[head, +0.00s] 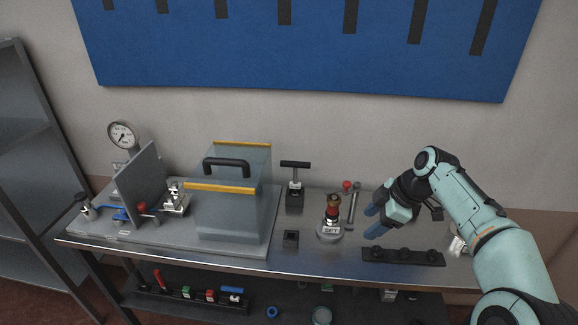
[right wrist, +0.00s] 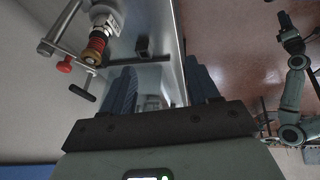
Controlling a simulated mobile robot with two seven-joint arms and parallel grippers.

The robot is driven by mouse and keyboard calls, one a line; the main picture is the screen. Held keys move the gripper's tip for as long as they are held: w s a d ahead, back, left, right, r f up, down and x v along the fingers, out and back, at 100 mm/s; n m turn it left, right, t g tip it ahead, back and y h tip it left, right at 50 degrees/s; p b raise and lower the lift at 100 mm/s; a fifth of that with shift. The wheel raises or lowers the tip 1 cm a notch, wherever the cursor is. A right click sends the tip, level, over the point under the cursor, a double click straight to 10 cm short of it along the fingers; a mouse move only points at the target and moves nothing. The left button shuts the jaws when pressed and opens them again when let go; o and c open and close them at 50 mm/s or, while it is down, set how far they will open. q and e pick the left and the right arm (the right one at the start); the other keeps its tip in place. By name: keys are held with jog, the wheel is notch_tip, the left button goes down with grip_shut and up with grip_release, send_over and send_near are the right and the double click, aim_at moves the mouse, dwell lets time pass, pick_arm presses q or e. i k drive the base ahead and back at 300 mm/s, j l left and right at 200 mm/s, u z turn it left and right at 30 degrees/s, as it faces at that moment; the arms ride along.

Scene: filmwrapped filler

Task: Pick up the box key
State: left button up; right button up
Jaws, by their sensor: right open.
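A black T-handled tool (head: 295,166), which I take for the box key, stands upright in a dark block (head: 295,197) at the back middle of the bench. Its black bar (right wrist: 83,92) also shows in the right wrist view. My right gripper (head: 373,220) is open, its blue fingers pointing left above the right part of the bench. It is apart from the tool, to its right. In the right wrist view the space between its fingers (right wrist: 160,78) holds nothing. Part of my left arm (right wrist: 296,90) shows there, but its gripper's state is unclear.
A red-ringed fitting (head: 332,212) and a red-knobbed rod (head: 350,205) stand between the tool and my right gripper. A clear box with a black handle (head: 238,205) is left of the tool. A small black socket (head: 291,239) and a black rail (head: 403,257) are in front.

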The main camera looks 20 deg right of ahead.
aim_at(295, 182)
jog(key=i, duration=1.2)
